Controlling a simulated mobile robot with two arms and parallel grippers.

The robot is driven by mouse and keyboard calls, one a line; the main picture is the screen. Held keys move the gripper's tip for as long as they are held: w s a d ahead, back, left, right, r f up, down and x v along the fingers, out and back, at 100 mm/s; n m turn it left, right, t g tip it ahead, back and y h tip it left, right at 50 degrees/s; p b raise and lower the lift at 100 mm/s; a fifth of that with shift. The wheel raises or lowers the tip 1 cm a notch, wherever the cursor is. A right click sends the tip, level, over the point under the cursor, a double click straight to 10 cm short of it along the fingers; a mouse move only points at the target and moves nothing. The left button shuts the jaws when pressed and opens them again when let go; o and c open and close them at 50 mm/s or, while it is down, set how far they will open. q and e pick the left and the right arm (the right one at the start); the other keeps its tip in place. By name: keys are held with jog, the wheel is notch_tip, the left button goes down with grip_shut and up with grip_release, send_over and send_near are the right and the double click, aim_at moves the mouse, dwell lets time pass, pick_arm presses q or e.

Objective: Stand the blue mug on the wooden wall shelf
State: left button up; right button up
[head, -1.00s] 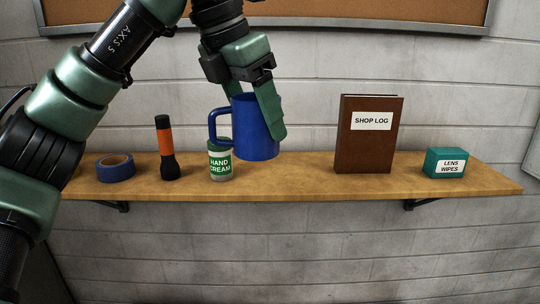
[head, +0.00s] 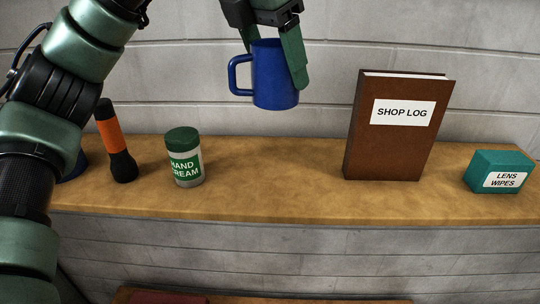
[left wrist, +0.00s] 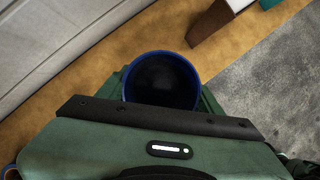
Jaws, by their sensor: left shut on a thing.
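The blue mug (head: 275,75) is upright in the head view, with its handle to the left. My left gripper (head: 277,62) comes down from above and is shut on the mug's body. The mug appears held above the wooden wall shelf (head: 275,180), over the bare stretch between the hand cream and the book. In the left wrist view, the mug's open top (left wrist: 161,80) faces the camera between my gripper's green fingers, with the shelf (left wrist: 110,78) beyond it. The fingertips are partly hidden behind the mug. My right gripper is not in view.
On the shelf stand a black and orange flashlight (head: 115,140), a hand cream jar (head: 185,158), a brown shop log book (head: 395,130) and a teal lens wipes box (head: 499,172). A blue tape roll (head: 75,168) is mostly hidden behind my arm. The shelf between jar and book is free.

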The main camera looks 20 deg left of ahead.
aim_at(274, 95)
pick_arm(q)
jog(key=f, duration=0.2)
jog(key=s+f, duration=0.1)
jog(key=f, duration=0.1)
jog(key=shift+a+f+p, duration=0.1)
jog(key=shift+f+p, duration=0.2)
jog(key=shift+p, duration=0.1)
jog(key=f, duration=0.3)
jog(key=f+p, duration=0.1)
jog(key=f, duration=0.1)
jog(key=f+p, duration=0.1)
jog(key=f, duration=0.2)
jog(key=shift+w+f, duration=0.3)
jog(key=shift+w, duration=0.1)
notch_tip(274, 95, down, 4)
jog(key=shift+w+r+p, duration=0.1)
jog(key=shift+w+p, duration=0.05)
jog(key=shift+p, duration=0.3)
jog(key=o, duration=1.7)
